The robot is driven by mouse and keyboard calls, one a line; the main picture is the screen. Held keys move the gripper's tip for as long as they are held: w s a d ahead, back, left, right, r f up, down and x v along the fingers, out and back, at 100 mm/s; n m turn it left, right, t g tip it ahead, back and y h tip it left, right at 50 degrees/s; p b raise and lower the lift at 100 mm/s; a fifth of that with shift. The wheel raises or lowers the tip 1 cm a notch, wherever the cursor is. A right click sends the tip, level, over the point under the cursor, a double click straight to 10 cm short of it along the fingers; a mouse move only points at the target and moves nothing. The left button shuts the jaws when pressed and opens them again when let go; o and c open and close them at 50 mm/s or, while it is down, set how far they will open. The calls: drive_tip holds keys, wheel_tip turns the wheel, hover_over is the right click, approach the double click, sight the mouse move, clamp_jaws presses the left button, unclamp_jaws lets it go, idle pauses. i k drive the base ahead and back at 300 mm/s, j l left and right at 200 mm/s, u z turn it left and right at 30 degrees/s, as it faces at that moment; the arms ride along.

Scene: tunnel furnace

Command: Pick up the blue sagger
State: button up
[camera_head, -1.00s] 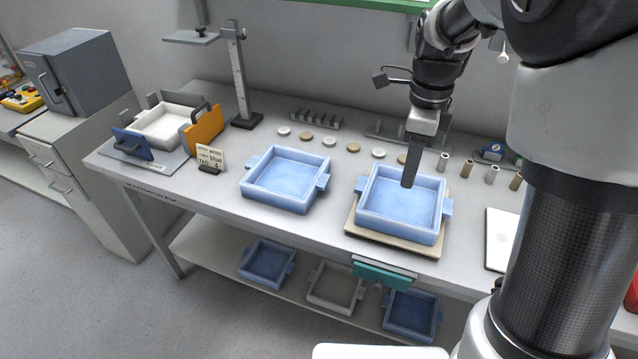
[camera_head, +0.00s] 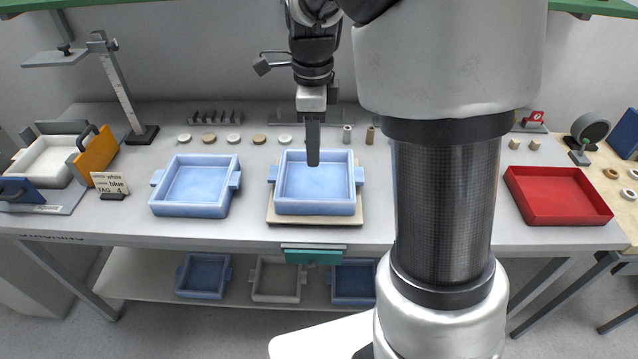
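Several blue saggers with side lugs show. One blue sagger (camera_head: 197,209) sits on the left part of the bench top. Another blue sagger (camera_head: 315,207) sits to its right on a beige board (camera_head: 360,216). Two more blue saggers, a left one (camera_head: 203,292) and a right one (camera_head: 353,296), are on the lower shelf. My gripper (camera_head: 313,161) points down, in front of or over the back wall of the sagger on the board. Its fingers appear as one dark strip, so their opening is hidden. Nothing is seen in it.
A white sagger (camera_head: 47,158) stands in a fixture between blue and orange plates at left, beside a tag card (camera_head: 110,183). A grey-white sagger (camera_head: 277,297) is on the shelf. A red tray (camera_head: 556,217) is at right. Small discs (camera_head: 233,139) line the back.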

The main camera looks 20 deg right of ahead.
sight(198, 185)
drive_tip(key=i+j+z, duration=0.2)
drive_tip(key=j, duration=0.55)
drive_tip(key=i+j+z, duration=0.2)
drive_tip(key=j, duration=0.55)
drive_tip(key=j+z, duration=0.2)
drive_tip(key=j, duration=0.55)
